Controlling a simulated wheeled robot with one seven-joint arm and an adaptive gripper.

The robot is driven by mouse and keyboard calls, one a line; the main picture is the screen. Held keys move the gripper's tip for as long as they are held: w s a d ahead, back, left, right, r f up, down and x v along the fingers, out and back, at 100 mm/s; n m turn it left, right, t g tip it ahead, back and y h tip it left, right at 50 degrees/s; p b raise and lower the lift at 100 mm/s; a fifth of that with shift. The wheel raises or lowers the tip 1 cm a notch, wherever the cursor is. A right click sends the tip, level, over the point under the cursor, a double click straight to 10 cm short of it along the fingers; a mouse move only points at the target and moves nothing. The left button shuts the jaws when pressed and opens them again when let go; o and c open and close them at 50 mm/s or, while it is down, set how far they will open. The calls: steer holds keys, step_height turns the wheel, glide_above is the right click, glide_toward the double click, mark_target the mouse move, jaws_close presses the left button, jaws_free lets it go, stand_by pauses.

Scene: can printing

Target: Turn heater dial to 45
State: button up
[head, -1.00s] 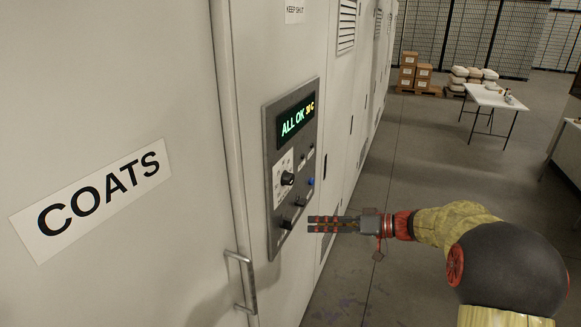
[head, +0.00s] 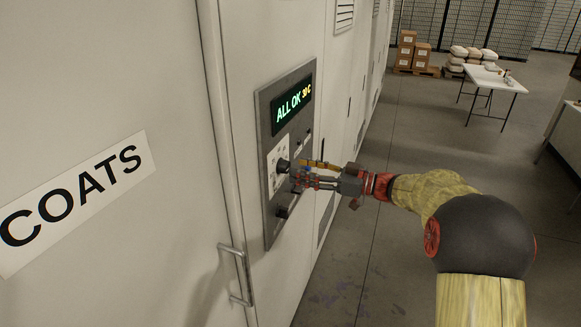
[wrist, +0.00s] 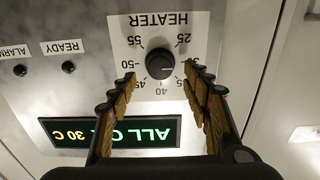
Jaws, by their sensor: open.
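The heater dial (wrist: 160,63) is a round black knob on a white plate marked from 25 to 55, seen upside down in the wrist view. Its white pointer mark faces right, toward the 30 mark, which a finger partly hides. The dial also shows on the grey panel in the head view (head: 283,166). My gripper (wrist: 160,84) is open and empty, its fingers reaching to either side of the dial without visibly touching it. In the head view my gripper (head: 299,173) is right beside the panel. The display (head: 293,104) reads ALL OK 30 C.
The panel has READY (wrist: 68,67) and ALARM (wrist: 19,70) lamps and a lower black knob (head: 282,212). A door handle (head: 236,275) juts out below left. A white table (head: 493,78) and boxes (head: 405,50) stand far back. The floor right of the cabinets is clear.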

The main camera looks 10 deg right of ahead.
mark_target(289, 166)
steer(key=shift+x, duration=2.05)
steer(key=shift+c, duration=0.3)
steer(key=c, duration=1.1)
